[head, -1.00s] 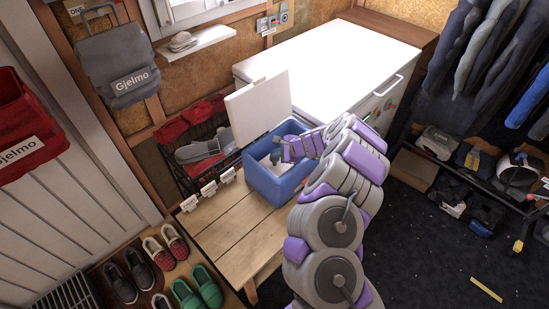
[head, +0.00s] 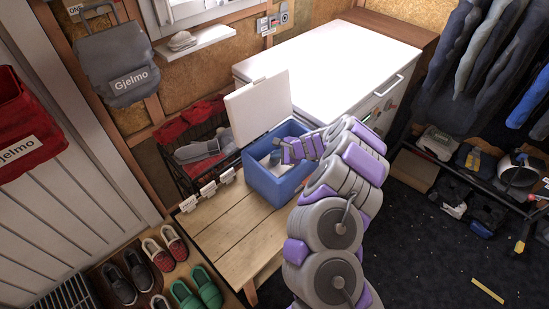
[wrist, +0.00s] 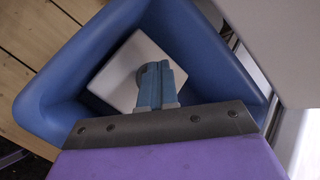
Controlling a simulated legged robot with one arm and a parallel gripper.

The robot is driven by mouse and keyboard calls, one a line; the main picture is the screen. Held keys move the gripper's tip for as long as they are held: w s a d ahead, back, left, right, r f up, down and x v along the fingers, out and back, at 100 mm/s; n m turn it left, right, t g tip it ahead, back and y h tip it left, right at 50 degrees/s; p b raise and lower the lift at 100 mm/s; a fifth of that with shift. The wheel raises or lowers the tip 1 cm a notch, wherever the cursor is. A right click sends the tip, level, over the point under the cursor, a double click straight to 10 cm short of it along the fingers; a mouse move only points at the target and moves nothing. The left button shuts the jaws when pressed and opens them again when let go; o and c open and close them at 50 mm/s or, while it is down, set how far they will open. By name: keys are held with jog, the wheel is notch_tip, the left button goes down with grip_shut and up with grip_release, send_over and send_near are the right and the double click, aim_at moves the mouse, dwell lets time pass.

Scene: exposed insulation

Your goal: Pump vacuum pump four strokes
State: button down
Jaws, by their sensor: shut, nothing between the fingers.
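A blue box (head: 272,185) with its white lid (head: 258,108) standing open sits on the wooden bench. It also shows in the wrist view (wrist: 60,75). In the wrist view, a white block-like surface (wrist: 118,72) lies inside the box, with a round grey knob-like part (wrist: 149,74) on it, partly hidden by my fingers. I cannot tell for sure that this is the vacuum pump. My gripper (wrist: 163,76) is shut and empty, pointing down into the box over the round part. Whether it touches that part is unclear. In the head view, my wrist hides much of the box's inside.
The wooden bench (head: 225,235) has clear planks in front of the box. A wire basket with gloves (head: 200,150) stands left of it. A white chest freezer (head: 335,65) is behind and right. Shoes (head: 165,270) lie at lower left, and the dark floor at right is mostly clear.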

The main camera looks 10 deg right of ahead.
aim_at(276, 163)
jog(key=shift+f+b, duration=0.45)
jog(key=shift+f, duration=0.15)
dwell(0.4)
jog(key=shift+s+a+f+b, duration=0.1)
jog(key=shift+s+f+b, duration=0.5)
jog(key=shift+f, duration=0.35)
dwell(0.5)
jog(key=shift+s+r, duration=0.1)
jog(key=shift+r, duration=0.05)
jog(key=shift+w+r+p, duration=0.25)
jog(key=shift+r+p, duration=0.3)
jog(key=shift+r, duration=0.05)
jog(key=shift+w+r+p, duration=0.25)
jog(key=shift+r+p, duration=0.3)
jog(key=shift+r, duration=0.7)
jog(key=shift+w+r, duration=0.1)
jog(key=shift+r+p, duration=0.1)
jog(key=shift+p, duration=0.2)
jog(key=shift+w+r+p, duration=0.1)
jog(key=shift+r+p, duration=1.7)
jog(key=shift+r, duration=0.8)
